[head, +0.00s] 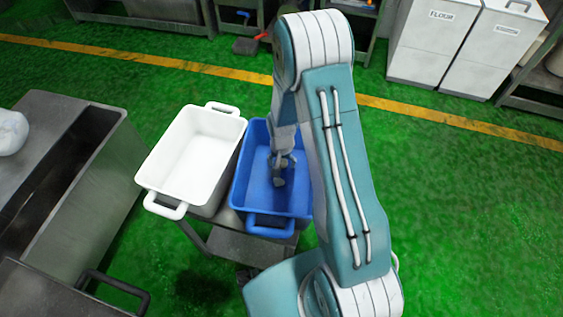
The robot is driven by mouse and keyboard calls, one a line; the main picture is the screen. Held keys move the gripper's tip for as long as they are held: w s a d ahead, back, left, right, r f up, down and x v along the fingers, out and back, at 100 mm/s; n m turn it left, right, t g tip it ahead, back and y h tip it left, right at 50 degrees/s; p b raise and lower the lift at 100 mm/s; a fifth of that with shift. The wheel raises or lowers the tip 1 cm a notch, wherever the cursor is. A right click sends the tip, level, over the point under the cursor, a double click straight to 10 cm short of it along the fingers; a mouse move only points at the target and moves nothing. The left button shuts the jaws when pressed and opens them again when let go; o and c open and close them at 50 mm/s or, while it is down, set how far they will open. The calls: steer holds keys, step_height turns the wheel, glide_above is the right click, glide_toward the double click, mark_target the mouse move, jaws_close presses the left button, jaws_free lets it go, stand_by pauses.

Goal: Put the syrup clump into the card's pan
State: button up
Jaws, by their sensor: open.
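A blue pan (243,196) and a white pan (196,160) stand side by side on a metal stand. My gripper (280,180) is inside the outline of the blue pan, pointing down, open. Whether it touches the pan floor is unclear. A small greyish-brown shape shows at its fingertips; I cannot tell whether it is the syrup clump or the fingers themselves. The white pan looks empty. No card is visible, so neither pan can be matched to one. My arm hides part of the blue pan's right side.
A metal machine or bench (85,205) stands at the left, with a pale white lump (12,132) on it. White bins (435,40), one labelled FLOUR, stand at the back right. Green floor is open at the right.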

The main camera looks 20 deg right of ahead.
steer(key=shift+r, duration=0.1)
step_height(320, 180, up, 12)
step_height(320, 180, up, 17)
steer(key=n+t, duration=0.3)
glide_above(282, 162)
steer(key=s+a, duration=0.2)
steer(key=s, duration=0.5)
steer(key=s+a+r+n+t, duration=0.1)
steer(key=s+r+n+t, duration=0.1)
steer(key=s+r, duration=0.7)
steer(key=s, duration=0.4)
steer(key=shift+s+a+r+n+t, duration=0.15)
steer(key=shift+s+a+n+t, duration=0.05)
steer(key=shift+s+n+t, duration=0.1)
